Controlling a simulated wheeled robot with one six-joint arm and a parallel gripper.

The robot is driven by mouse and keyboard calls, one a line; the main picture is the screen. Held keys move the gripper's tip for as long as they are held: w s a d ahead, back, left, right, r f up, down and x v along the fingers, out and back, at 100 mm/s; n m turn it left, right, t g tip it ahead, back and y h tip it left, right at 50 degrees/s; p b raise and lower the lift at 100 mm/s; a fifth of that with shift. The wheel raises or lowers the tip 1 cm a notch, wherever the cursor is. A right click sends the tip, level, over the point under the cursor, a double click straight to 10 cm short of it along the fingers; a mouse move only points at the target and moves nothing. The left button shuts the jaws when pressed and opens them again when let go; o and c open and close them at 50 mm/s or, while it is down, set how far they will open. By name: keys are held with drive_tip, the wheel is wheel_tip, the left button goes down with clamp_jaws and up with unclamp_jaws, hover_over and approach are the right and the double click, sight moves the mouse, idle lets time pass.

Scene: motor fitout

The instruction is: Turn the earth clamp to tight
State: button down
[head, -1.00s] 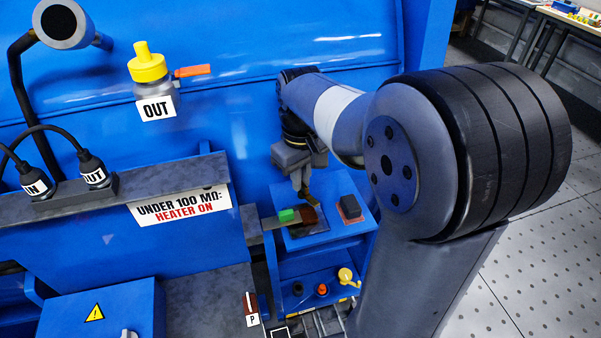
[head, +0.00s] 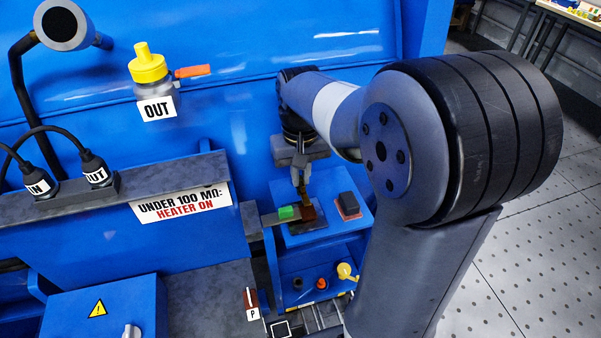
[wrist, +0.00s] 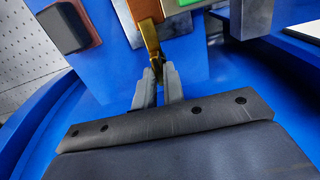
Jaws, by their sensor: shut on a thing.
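The earth clamp shows as a narrow brass handle (wrist: 150,40) beside a brown block (head: 310,212) on a small plate at the blue stand. My gripper (head: 302,184) is above this plate in the head view, pointing down. In the wrist view my gripper (wrist: 157,75) has its two grey fingers shut on the end of the brass handle. The green block (head: 287,212) sits just left of the brown block. The fingers hide the handle's tip, and the clamp's tightness cannot be read.
A black block on a red base (head: 347,205) stands close to the right of the clamp. Below are a yellow knob (head: 346,271) and an orange knob (head: 323,283). A grey ledge (head: 120,190) with cables lies left, and a blue wall rises behind.

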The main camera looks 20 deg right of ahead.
sight(301, 179)
drive_tip(key=c, duration=1.5)
unclamp_jaws()
wheel_tip(301, 179, up, 11)
drive_tip(key=shift+f, duration=0.15)
wheel_tip(301, 179, down, 11)
drive_tip(key=shift+r, duration=0.1)
